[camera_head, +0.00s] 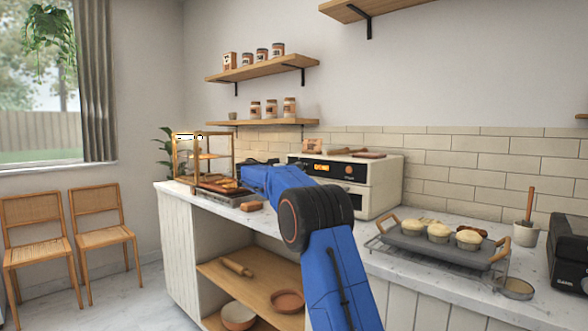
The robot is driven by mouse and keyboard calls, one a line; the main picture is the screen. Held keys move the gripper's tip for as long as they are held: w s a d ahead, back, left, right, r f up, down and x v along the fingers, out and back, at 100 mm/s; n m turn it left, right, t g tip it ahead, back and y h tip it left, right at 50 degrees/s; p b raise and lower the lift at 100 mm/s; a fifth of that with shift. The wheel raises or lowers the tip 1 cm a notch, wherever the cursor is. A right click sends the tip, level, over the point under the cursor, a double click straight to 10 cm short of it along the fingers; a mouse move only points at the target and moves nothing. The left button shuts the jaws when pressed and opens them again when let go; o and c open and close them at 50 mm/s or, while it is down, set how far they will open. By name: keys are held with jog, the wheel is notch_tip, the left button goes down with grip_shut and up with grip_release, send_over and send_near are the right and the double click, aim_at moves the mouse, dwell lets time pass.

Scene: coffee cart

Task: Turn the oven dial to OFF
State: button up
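The oven (384,190) is a cream box with a dark control panel, standing at the back of the counter. The panel has an orange lit display and small round controls (349,170) at its right. The dial's marks and setting are too small to read. My blue arm crosses in front of the oven's lower left and hides part of its front. Dark parts at the arm's far end, by my gripper (248,162), show left of the oven. The fingers cannot be made out, and I see no contact with the oven.
A tray (408,243) of pale muffins stands on a rack on the right counter, near a cup with a wooden handle (527,228) and a black machine (570,250). A wooden display stand (203,155) is at left. Wooden boards (350,153) lie on the oven.

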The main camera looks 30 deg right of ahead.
jog(key=c, duration=0.3)
jog(key=shift+n, duration=0.3)
jog(key=n+g, duration=0.1)
jog(key=n, duration=2.5)
jog(key=shift+w+r, duration=0.1)
jog(key=shift+n, duration=0.5)
jog(key=o, duration=1)
jog(key=shift+a, duration=0.1)
jog(key=shift+o, duration=0.2)
